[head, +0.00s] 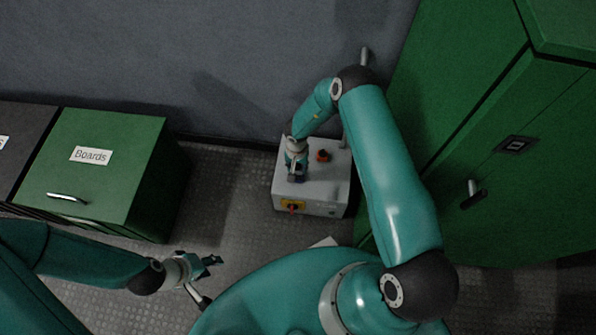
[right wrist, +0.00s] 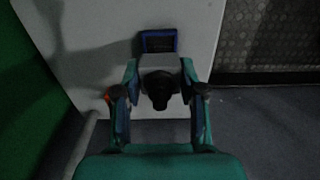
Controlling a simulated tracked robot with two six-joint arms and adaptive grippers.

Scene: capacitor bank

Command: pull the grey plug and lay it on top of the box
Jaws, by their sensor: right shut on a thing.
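The light grey box (head: 338,185) stands on the floor against the wall in the head view. My right gripper (head: 297,173) is over the top of the box. In the right wrist view my right gripper (right wrist: 160,98) is shut on the grey plug (right wrist: 160,68), which has a dark round end. A blue-framed socket (right wrist: 158,41) shows just beyond the plug on the box's surface. I cannot tell whether the plug is seated or free. My left gripper (head: 212,263) is empty and looks open, above the floor at lower left.
The box carries an orange-red button (head: 322,156) on top and a yellow and red switch (head: 292,207) in front. A green drawer cabinet labelled Boards (head: 95,165) stands left. A tall green cabinet (head: 470,130) with handles stands close on the right.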

